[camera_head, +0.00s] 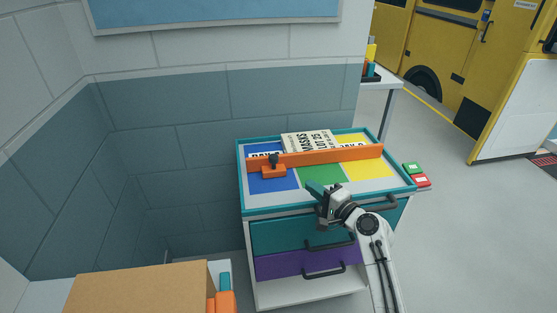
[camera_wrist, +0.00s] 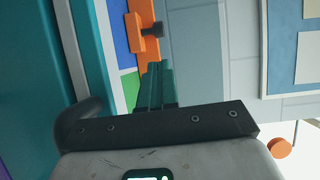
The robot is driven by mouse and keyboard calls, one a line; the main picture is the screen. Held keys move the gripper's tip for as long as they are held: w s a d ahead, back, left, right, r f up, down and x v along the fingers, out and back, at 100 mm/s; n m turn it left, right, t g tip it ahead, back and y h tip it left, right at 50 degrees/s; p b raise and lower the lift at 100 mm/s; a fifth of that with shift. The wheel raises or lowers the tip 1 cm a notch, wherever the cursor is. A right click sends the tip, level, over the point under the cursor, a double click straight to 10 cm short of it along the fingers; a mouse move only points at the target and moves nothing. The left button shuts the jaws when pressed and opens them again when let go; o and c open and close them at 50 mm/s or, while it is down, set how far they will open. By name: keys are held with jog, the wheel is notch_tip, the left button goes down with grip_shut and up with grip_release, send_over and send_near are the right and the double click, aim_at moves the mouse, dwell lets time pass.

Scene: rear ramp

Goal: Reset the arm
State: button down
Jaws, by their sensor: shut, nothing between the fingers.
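My gripper (camera_head: 315,188) is at the end of my white arm, over the front edge of the drawer cabinet (camera_head: 242,190). Its teal fingers are together with nothing between them. In the wrist view the shut fingers (camera_wrist: 155,88) point toward an orange bar (camera_wrist: 141,12) with a dark knob (camera_wrist: 153,30). In the head view the orange bar (camera_head: 330,156) crosses the cabinet top, with an orange block and dark knob (camera_head: 273,165) at its left end. The gripper looks apart from the bar.
The cabinet has a teal drawer (camera_head: 285,236) and a purple drawer (camera_head: 285,264) with dark handles. Printed cards (camera_head: 307,141) stand behind the bar. Green and red buttons (camera_head: 417,174) sit at the right. A cardboard box (camera_head: 135,287) is at lower left. Open floor lies right, toward a yellow vehicle (camera_head: 430,45).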

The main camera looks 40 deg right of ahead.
jog(key=s+a+f+n+g+y, duration=0.3)
jog(key=a+f+n, duration=0.2)
jog(key=a, duration=0.3)
jog(key=s+a+f+n+g+y, duration=0.2)
jog(key=s+a+f+n+g, duration=0.25)
jog(key=a, duration=0.45)
jog(key=s+a+f+n+g+h, duration=0.1)
jog(key=s+n+g, duration=0.3)
jog(key=s, duration=0.5)
jog(key=s+a+f+n+g+h, duration=0.2)
jog(key=s+a+n+g, duration=0.1)
jog(key=s, duration=0.7)
jog(key=n+g, duration=0.1)
jog(key=n, duration=0.1)
jog(key=shift+s+n+g, duration=0.2)
jog(key=shift+n+g, duration=0.15)
jog(key=c, duration=1.8)
grip_release()
jog(key=shift+a, duration=0.1)
